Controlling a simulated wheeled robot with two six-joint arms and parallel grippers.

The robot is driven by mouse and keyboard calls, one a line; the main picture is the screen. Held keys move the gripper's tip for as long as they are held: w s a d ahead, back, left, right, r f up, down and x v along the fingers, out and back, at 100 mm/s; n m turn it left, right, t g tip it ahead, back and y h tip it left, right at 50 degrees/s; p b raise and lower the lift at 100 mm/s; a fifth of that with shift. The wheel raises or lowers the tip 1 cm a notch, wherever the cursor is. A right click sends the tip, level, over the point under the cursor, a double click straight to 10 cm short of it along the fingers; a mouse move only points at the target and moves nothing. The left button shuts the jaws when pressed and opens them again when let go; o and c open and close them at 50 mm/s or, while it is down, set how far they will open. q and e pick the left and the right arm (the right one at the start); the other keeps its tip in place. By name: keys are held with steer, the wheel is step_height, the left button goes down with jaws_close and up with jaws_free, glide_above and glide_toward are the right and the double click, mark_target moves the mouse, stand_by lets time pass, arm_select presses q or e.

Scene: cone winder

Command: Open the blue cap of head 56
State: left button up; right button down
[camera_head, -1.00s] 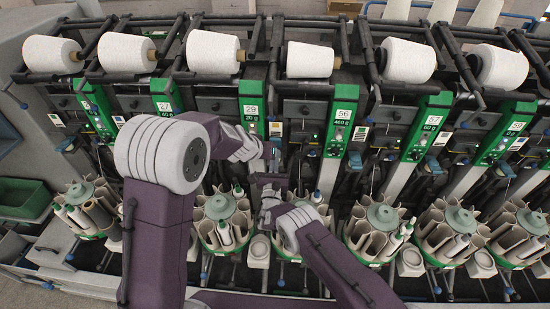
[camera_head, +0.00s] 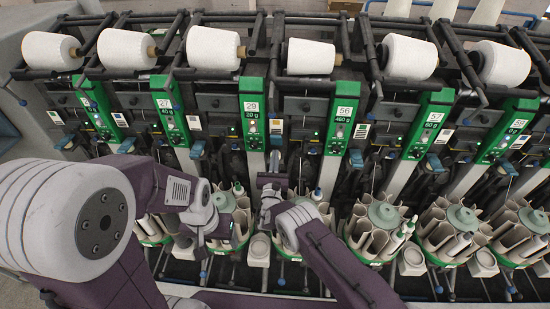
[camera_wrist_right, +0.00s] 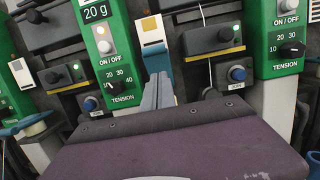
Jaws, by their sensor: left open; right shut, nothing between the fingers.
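The head 56 panel (camera_head: 341,115) is green and shows 460 g. A blue flap (camera_head: 355,158) sits just right of its lower end. Another blue flap (camera_head: 276,141) stands between the panels of heads 29 and 56. It is large in the right wrist view (camera_wrist_right: 157,61), under a yellow-and-white card. My right gripper (camera_head: 273,159) is shut and empty, pointing up just below this flap. Its fingers (camera_wrist_right: 158,92) overlap the flap's lower part in the wrist view, so contact cannot be told. My left gripper (camera_head: 207,240) is open, low and left, partly hidden by its arm.
The head 29 panel (camera_head: 252,112) is left of my right gripper. A black box (camera_wrist_right: 213,38) and blue knob (camera_wrist_right: 236,74) are right of its fingers. White yarn cones (camera_head: 311,57) line the top. Round bobbin magazines (camera_head: 384,216) stand close below.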

steer(key=b+v, duration=0.1)
steer(key=v, duration=0.8)
stand_by(0.8)
